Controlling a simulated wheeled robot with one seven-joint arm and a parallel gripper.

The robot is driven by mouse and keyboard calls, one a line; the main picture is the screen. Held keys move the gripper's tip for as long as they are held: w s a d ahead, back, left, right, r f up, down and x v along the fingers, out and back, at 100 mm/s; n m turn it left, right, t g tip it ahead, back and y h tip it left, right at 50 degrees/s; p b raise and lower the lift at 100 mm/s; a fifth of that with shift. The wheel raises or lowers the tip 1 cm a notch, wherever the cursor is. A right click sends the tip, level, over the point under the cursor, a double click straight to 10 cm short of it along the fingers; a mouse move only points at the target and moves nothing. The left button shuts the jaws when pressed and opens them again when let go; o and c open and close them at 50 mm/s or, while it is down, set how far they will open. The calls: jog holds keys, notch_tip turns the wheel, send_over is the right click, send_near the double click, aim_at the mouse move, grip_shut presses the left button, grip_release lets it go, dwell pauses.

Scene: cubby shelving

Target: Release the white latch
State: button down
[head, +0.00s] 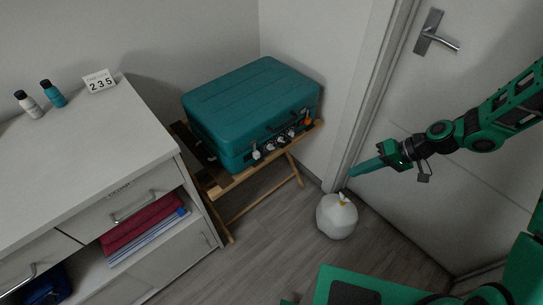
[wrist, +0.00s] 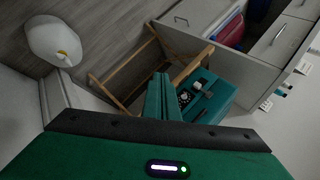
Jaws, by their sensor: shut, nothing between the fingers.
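A teal case (head: 250,105) lies closed on a wooden folding stand (head: 240,180). Its front face carries a row of small fittings. A white latch (head: 256,154) is at the left end, and an orange piece (head: 307,121) is at the right end. The case also shows in the wrist view (wrist: 218,100), with small pale and dark fittings; I cannot tell there which is the white latch. My gripper (head: 353,173) is shut and empty, to the right of the case and apart from it. Its closed fingers (wrist: 163,80) partly cover the case in the wrist view.
A white cabinet (head: 85,160) with drawers is left of the stand. A door with a handle (head: 437,38) is at the right. The floor before the stand is clear.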

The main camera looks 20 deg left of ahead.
jog(key=a+f+y, duration=0.4)
jog(key=a+f, duration=0.1)
jog(key=a, duration=0.7)
jog(key=m+t+y, duration=0.5)
jog(key=m+t, duration=0.1)
jog(key=m, duration=0.2)
send_near(257, 158)
jog(key=shift+w+d, duration=0.5)
jog(key=shift+d, duration=0.4)
jog(key=shift+w+d, duration=0.45)
jog(key=shift+d, duration=0.5)
jog(key=shift+a+n, duration=0.1)
jog(key=shift+n, duration=0.2)
jog(key=x, duration=1)
jog(key=shift+w, duration=0.2)
jog(key=shift+s+a, duration=0.35)
jog(key=shift+s, duration=0.35)
jog(key=shift+s+a, duration=0.3)
jog(key=shift+s, duration=0.35)
jog(key=shift+f, duration=0.1)
jog(key=shift+s+d, duration=0.1)
